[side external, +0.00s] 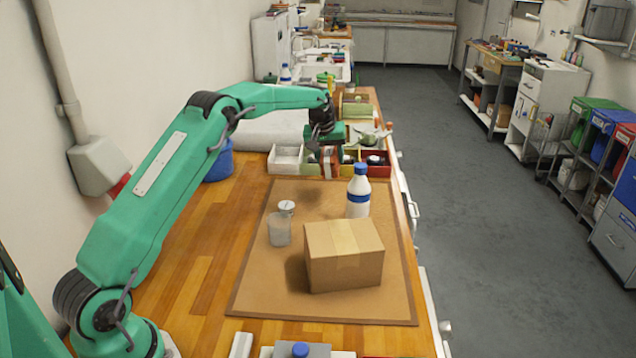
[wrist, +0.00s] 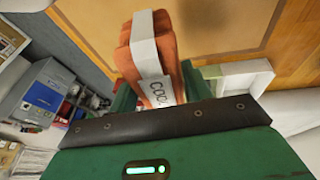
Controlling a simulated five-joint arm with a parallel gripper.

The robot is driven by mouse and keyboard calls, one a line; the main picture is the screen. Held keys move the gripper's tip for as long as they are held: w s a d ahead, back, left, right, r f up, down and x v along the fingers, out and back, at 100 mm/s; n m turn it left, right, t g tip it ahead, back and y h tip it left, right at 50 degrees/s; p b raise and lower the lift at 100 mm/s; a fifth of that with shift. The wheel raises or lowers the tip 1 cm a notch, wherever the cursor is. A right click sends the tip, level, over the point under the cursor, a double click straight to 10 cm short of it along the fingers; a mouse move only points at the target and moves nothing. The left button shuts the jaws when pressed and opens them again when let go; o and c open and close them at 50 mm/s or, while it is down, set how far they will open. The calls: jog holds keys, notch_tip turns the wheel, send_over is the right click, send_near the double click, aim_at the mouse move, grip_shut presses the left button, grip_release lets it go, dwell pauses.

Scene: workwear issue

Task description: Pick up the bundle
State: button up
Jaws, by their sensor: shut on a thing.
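The bundle is a rust-orange folded stack with a white paper band bearing dark letters (wrist: 152,50). In the side view it is small (side external: 329,163), below my wrist and in front of the row of bins. My gripper (side external: 327,150) points down at the far end of the brown mat (side external: 250,292). In the wrist view its green fingers (wrist: 160,92) are on both sides of the bundle, shut on it. A dark shadow lies on the mat below, so the bundle seems held above the surface.
A cardboard box (side external: 344,258), a white bottle with a blue cap (side external: 358,190), a clear cup (side external: 279,231) and a small white-lidded jar (side external: 287,207) stand on the mat. A white bin (side external: 285,160) and a red bin (side external: 376,168) are close behind.

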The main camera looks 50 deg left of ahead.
jog(key=shift+r, duration=0.25)
dwell(0.4)
